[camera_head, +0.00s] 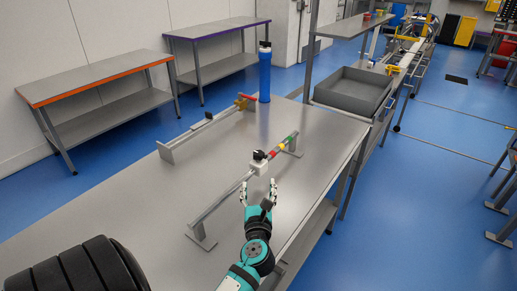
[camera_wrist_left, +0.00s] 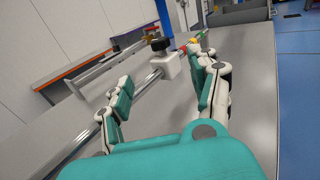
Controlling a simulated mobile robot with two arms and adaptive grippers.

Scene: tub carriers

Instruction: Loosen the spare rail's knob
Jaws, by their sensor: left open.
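A rail (camera_head: 222,201) on low end stands lies along the steel table. It carries a white block (camera_head: 258,163) with a black knob (camera_head: 259,155) on top and coloured bands of red, yellow and green toward its far end. The block (camera_wrist_left: 172,66) and knob (camera_wrist_left: 158,43) also show in the left wrist view, just beyond the fingers. A second rail (camera_head: 190,132), farther left, has a small black knob (camera_head: 208,116). I cannot tell which is the spare. My left gripper (camera_head: 258,188) is open and empty, just short of the white block. My right gripper is not in view.
A blue cylinder (camera_head: 264,78) stands at the table's far end. A grey bin (camera_head: 352,92) sits beyond it. A black ribbed object (camera_head: 75,268) fills the bottom left corner.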

